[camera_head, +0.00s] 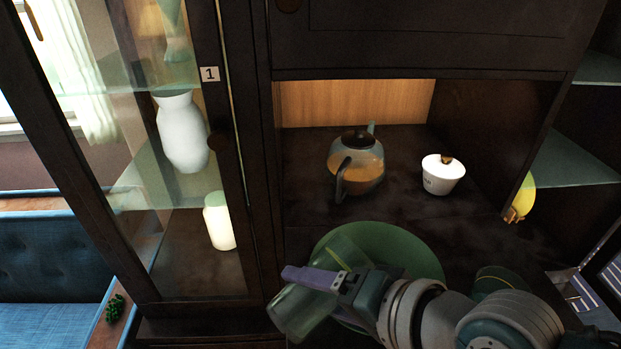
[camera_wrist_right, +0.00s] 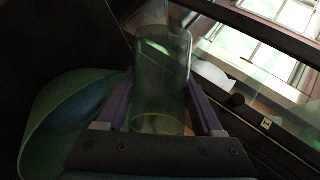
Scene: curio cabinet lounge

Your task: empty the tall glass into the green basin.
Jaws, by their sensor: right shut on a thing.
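The tall glass (camera_head: 296,312) is clear with a greenish tint. My right gripper (camera_head: 318,280), with purple fingers, is shut around its side and holds it tilted. The glass overlaps the front left rim of the green basin (camera_head: 412,248) in the head view; I cannot tell its exact height above it. In the right wrist view the glass (camera_wrist_right: 162,85) stands between the fingers (camera_wrist_right: 165,105), with the basin (camera_wrist_right: 45,125) to the left. I cannot tell whether liquid is in the glass. My arm hides the basin's front right part. My left gripper is not in view.
A glass-doored cabinet with a white vase (camera_head: 182,135) and a lit lamp (camera_head: 219,222) is at left. A green object (camera_head: 497,278) is partly hidden by my arm.

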